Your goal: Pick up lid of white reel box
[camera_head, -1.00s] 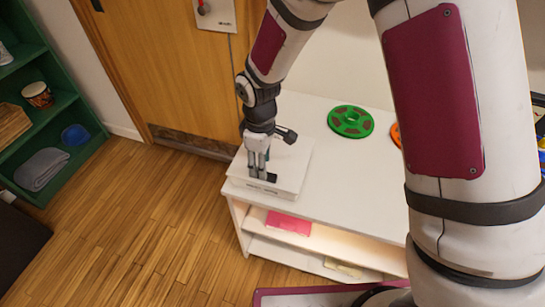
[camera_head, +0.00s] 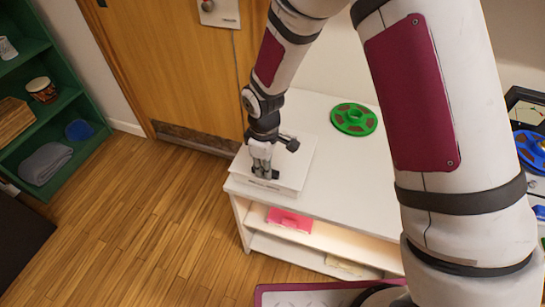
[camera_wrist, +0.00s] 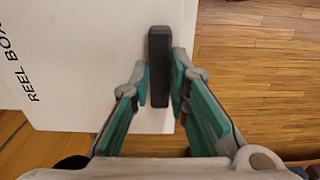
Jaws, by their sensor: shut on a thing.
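The white reel box (camera_head: 296,172) sits at the left end of the white shelf unit's top. Its lid (camera_wrist: 85,55) fills the upper left of the wrist view, with "REEL BOX" lettering at the left edge. A dark upright bar, the lid's handle (camera_wrist: 158,45), stands between my fingers in the wrist view. My gripper (camera_head: 262,172) points down over the box's front left part, and its green-padded fingers (camera_wrist: 160,85) are shut on the handle. I cannot tell whether the lid is apart from the box.
A green reel (camera_head: 353,119) lies on the white shelf unit (camera_head: 345,185), behind and right of the box. A pink item (camera_head: 289,219) is on the shelf below. A blue reel (camera_head: 533,149) is at far right. A wooden door (camera_head: 175,75) and green shelves (camera_head: 75,105) stand left.

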